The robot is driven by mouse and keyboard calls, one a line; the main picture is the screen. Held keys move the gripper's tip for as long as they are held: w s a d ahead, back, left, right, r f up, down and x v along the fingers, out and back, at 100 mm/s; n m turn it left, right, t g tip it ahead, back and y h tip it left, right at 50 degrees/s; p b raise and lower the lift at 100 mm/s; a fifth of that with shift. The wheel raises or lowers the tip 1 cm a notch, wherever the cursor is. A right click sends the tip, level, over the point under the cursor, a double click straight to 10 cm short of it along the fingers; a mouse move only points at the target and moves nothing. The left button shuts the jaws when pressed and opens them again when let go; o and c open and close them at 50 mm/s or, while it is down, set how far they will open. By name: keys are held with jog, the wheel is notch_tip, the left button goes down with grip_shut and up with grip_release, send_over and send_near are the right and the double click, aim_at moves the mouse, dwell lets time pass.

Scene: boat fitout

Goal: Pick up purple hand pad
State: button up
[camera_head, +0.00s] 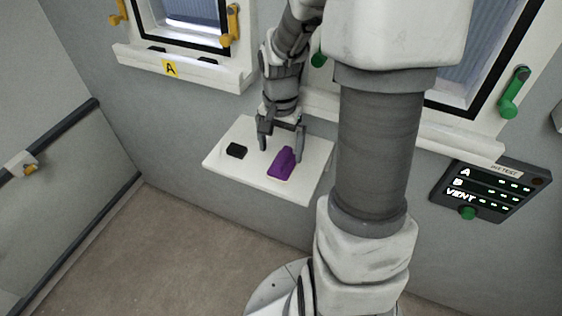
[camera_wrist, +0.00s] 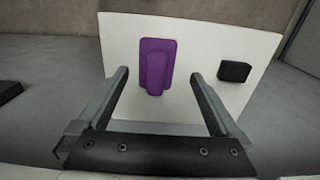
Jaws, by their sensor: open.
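The purple hand pad (camera_head: 282,163) lies on a white shelf (camera_head: 225,165) fixed to the grey wall. It has a raised grip along its middle. In the wrist view the purple hand pad (camera_wrist: 156,66) lies beyond my fingertips, a little left of the middle of the gap. My gripper (camera_head: 281,149) is open and points down at the shelf, close to the pad. In the wrist view my gripper (camera_wrist: 159,74) is empty, with the fingers wide apart.
A small black block (camera_head: 236,150) lies on the shelf left of the pad; the wrist view shows this block (camera_wrist: 234,72) at right. A window sill (camera_head: 190,68) labelled A juts out above the shelf. A control panel (camera_head: 490,188) is on the wall at right.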

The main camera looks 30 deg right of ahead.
aim_at(283, 155)
jog(key=shift+d+f+b, duration=0.2)
jog(key=shift+f+b, duration=0.1)
jog(key=shift+f, duration=1.1)
jog(key=shift+d+f+b, duration=0.15)
jog(key=shift+f+b, duration=0.15)
jog(key=shift+f, duration=1.05)
jog(key=shift+c, duration=0.3)
jog(key=c, duration=1.3)
jog(key=shift+r, duration=0.1)
